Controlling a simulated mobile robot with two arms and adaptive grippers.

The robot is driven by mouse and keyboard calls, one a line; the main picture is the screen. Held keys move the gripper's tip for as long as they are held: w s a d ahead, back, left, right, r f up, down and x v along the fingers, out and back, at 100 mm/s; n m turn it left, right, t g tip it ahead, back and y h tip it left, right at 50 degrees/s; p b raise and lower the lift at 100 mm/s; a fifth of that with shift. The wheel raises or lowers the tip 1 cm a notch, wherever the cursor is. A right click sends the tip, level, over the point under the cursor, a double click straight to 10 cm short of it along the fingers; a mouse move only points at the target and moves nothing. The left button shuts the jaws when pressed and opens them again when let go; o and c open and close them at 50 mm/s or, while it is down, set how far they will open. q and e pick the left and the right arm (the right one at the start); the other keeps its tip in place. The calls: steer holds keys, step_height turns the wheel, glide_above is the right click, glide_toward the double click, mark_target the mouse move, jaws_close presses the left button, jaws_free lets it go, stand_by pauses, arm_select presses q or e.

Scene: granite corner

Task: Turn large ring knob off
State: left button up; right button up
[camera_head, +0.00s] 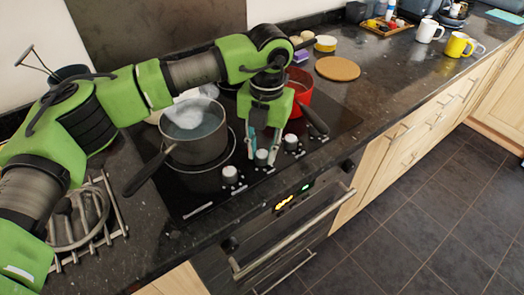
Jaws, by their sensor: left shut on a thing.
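A row of silvery knobs runs along the front right of the black cooktop (195,207). My left gripper (263,155) points down at this row, shut on the middle knob (261,158), with one finger on each side of it. Another knob (230,175) is to its left and one more knob (291,142) is to its right, both free. A steaming pot of water (200,150) stands on a cooktop ring, its handle toward the front left. I cannot tell from the markings which ring each knob serves. My right gripper is not in view.
A red pan (302,88) stands behind my gripper, its dark handle reaching toward the knobs. A metal rack (112,205) is at the left. A round cork mat (337,68), a tray (385,27) and mugs (428,31) are farther right. The oven handle (295,235) is below the counter edge.

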mark_target(265, 155)
arm_select(q)
steer(key=o, duration=1.1)
step_height(265, 155, up, 12)
steer(key=shift+d, duration=0.3)
